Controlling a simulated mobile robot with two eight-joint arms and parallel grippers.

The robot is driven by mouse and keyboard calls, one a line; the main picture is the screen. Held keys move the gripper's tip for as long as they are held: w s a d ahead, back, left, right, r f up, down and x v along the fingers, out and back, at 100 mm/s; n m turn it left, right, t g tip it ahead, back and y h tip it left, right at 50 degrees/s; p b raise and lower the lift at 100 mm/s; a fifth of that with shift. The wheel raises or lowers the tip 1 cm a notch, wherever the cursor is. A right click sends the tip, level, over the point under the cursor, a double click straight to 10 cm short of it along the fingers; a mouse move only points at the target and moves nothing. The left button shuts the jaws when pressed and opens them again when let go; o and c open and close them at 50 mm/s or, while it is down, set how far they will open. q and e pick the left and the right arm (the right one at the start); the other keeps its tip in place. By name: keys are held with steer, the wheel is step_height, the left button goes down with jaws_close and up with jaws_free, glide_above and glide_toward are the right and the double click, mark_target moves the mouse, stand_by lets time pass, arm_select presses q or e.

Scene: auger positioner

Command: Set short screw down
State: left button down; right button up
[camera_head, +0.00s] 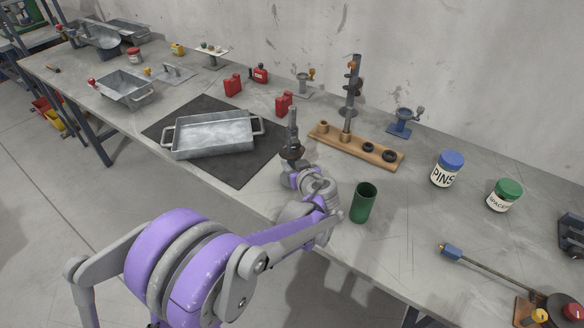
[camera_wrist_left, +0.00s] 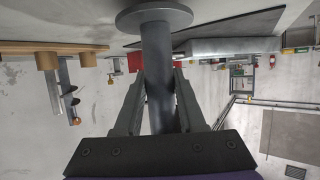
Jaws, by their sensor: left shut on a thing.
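My left gripper (camera_head: 292,158) is shut on a dark grey metal piece (camera_head: 293,122), which I take for the short screw. It stands about upright over the bench's front part, between the black mat and the wooden rack. In the left wrist view both fingers clamp the shaft (camera_wrist_left: 161,85), and a round flange (camera_wrist_left: 154,17) shows at the shaft's end. I cannot tell whether it touches the bench. The wooden rack (camera_head: 375,155) holds a tall screw with discs (camera_head: 351,88), a short peg and dark rings. My right gripper is not in view.
A metal tray (camera_head: 212,152) sits on the black mat (camera_head: 258,170) to the left. A green cup (camera_head: 363,203) stands just right of my left wrist. Red cans (camera_head: 283,105) are behind the gripper. PINS jar (camera_head: 447,170) and spacer jar (camera_head: 503,196) stand right. Bench is clear around the cup.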

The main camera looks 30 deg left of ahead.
arm_select(q)
steer(key=shift+f, duration=0.8)
steer(key=shift+f, duration=0.2)
steer(key=c, duration=0.5)
jaws_free()
